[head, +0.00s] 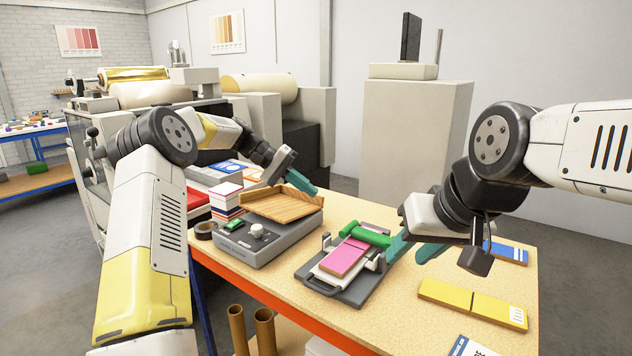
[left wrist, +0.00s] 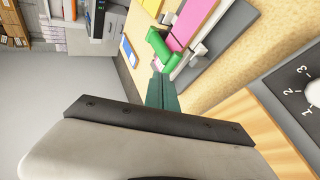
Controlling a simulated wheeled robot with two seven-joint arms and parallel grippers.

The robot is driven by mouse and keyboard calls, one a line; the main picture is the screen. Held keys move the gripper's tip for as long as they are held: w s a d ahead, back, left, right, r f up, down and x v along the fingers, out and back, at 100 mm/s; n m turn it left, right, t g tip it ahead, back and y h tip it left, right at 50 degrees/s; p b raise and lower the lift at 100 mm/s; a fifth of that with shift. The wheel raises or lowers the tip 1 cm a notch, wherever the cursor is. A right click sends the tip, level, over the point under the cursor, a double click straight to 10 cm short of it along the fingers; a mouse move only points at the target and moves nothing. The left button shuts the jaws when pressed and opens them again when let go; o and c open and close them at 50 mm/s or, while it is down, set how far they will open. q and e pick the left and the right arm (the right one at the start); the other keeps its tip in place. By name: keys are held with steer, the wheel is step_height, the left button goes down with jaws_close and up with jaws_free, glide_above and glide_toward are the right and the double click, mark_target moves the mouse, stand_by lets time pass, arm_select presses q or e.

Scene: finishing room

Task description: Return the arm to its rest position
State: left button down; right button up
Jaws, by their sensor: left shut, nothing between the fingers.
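My left arm comes in from the left and bends over the table. Its gripper (head: 302,183) is shut and empty, with its teal fingers above the back edge of the grey device with a wooden tray (head: 285,208). In the left wrist view the left gripper's fingers (left wrist: 162,93) are together, and nothing shows between them. My right gripper (head: 413,250) is at the right with its teal fingers apart and nothing seen between them. It is just right of the dark press board (head: 345,293), which carries a pink pad (head: 344,258) and a green roller (head: 366,235).
A stack of cards (head: 226,200) and a tape roll (head: 206,229) are by the grey device. A machine with a gold roll (head: 135,75) stands behind. The front middle of the table (head: 400,325) is clear.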

arm_select(q)
steer(key=s+a+r+t+y, duration=0.2)
steer(key=s+r+y, duration=0.15)
steer(key=s, duration=0.65)
steer(key=s+a+r+t+y, duration=0.25)
steer(key=s+r, duration=0.25)
steer(key=s, duration=0.5)
steer(key=s+a+f+t+y, duration=0.1)
steer(key=s+a+f, duration=0.1)
steer(key=s, duration=0.6)
steer(key=s+a+f+n+t+y, duration=0.1)
steer(key=s+a, duration=0.3)
steer(key=s, duration=0.4)
steer(key=shift+s+f+t, duration=0.3)
steer(key=shift+f+t, duration=0.05)
steer(key=shift+t, duration=0.3)
